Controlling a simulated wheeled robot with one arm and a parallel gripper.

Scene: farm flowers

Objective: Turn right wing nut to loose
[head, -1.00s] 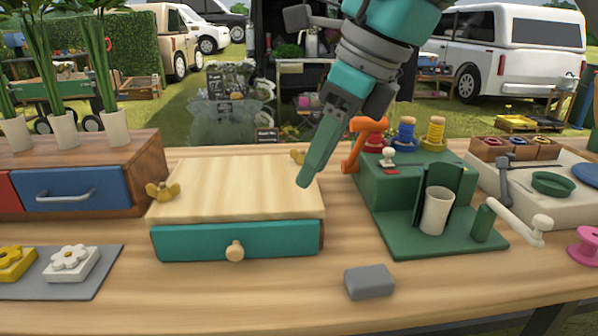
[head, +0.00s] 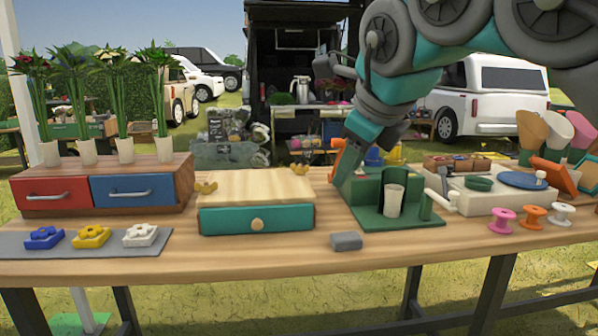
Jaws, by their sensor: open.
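A press with a pale wooden top board (head: 254,185) and a teal drawer front (head: 230,219) stands on the table. The right wing nut (head: 300,168), small and brass-coloured, sits at the board's far right corner. The left wing nut (head: 206,187) sits at the board's left edge. My gripper (head: 342,170) is open and points down, to the right of the right wing nut and apart from it. Its fingers overlap one another in this view, and nothing shows between them.
A grey block (head: 346,241) lies in front. The blue-and-red drawer box (head: 184,187) with potted stems stands left.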

